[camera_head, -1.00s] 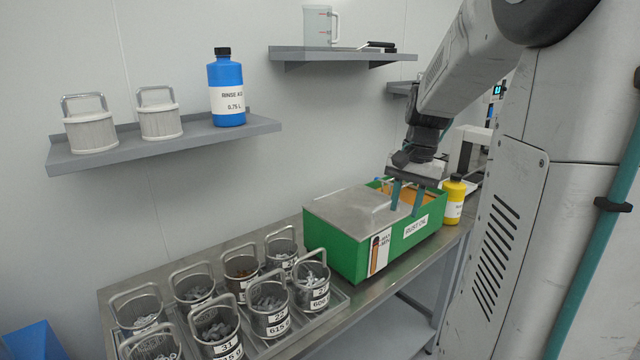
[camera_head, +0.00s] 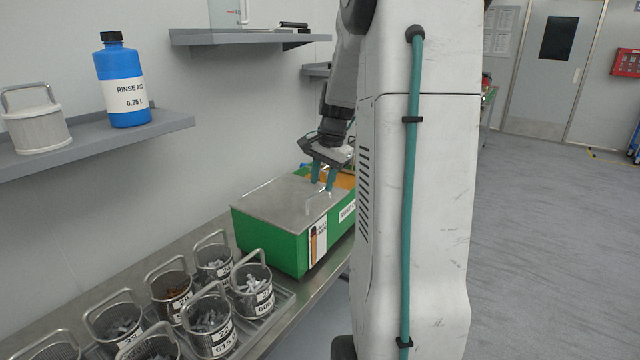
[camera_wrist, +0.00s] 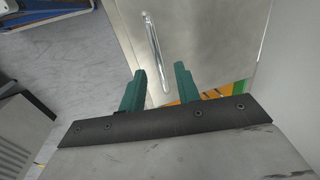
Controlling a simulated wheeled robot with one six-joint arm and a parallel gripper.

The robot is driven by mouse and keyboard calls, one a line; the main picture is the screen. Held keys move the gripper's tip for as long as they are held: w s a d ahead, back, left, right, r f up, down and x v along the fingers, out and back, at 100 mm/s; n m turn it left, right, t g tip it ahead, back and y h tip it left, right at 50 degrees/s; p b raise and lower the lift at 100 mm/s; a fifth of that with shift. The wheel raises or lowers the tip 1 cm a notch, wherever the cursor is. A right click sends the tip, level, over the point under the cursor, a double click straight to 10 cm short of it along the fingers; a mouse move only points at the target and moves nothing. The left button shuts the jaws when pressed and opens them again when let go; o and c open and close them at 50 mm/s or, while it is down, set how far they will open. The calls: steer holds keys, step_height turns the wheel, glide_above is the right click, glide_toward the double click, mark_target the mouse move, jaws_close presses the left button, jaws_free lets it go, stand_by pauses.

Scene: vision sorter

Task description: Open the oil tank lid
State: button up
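The green oil tank (camera_head: 270,242) stands on the metal bench, with a flat grey metal lid (camera_head: 268,202) over most of its top. An orange opening shows at the tank's far right end, beside the lid. My gripper (camera_head: 323,188) is over the lid's right edge, fingers pointing down. In the wrist view the two green fingers (camera_wrist: 161,80) are spread apart, with nothing visibly clamped. The lid's bar handle (camera_wrist: 155,50) shows there, its near end close to or between the fingertips. I cannot tell whether they touch it.
Several mesh baskets of metal parts stand in a tray (camera_head: 285,297) left of the tank. Open floor (camera_head: 540,250) lies to the right.

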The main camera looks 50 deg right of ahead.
steer(key=shift+w+f, duration=0.15)
steer(key=shift+f, duration=0.6)
jaws_close()
steer(key=shift+a, duration=0.15)
steer(key=shift+r, duration=0.1)
